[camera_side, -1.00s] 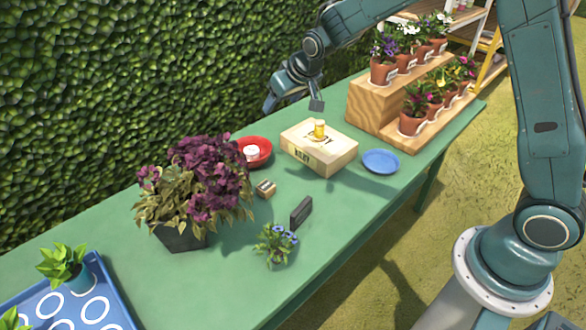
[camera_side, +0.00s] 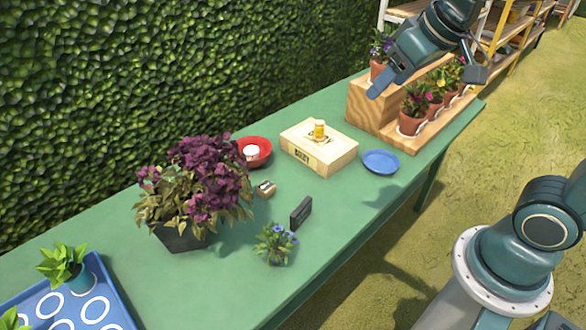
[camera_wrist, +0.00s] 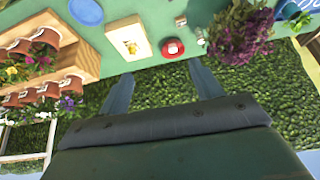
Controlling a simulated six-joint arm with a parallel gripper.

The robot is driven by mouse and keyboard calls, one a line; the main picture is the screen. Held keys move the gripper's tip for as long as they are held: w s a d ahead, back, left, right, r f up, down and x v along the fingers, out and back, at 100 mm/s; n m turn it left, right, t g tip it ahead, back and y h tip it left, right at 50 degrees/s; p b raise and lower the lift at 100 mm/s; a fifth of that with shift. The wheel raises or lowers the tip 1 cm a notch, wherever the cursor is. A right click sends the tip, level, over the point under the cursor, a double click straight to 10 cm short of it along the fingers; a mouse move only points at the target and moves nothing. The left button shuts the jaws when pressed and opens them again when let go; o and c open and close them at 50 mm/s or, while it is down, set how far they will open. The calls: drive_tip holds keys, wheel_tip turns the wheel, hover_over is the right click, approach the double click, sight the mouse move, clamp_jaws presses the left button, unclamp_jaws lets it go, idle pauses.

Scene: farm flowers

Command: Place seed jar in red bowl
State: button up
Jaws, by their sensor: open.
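My gripper (camera_side: 428,82) is open and empty, high over the right end of the table by the potted flowers, well apart from the jar and bowl. In the wrist view, my gripper (camera_wrist: 160,75) has its fingers spread wide.
A wooden stepped stand (camera_side: 372,110) with potted flowers fills the table's far right end. A blue plate (camera_side: 381,162) lies right of the box.

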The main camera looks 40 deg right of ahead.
drive_tip(key=s+f, duration=0.1)
drive_tip(key=s, duration=1)
drive_tip(key=shift+s+f, duration=0.15)
drive_tip(key=shift+s, duration=0.2)
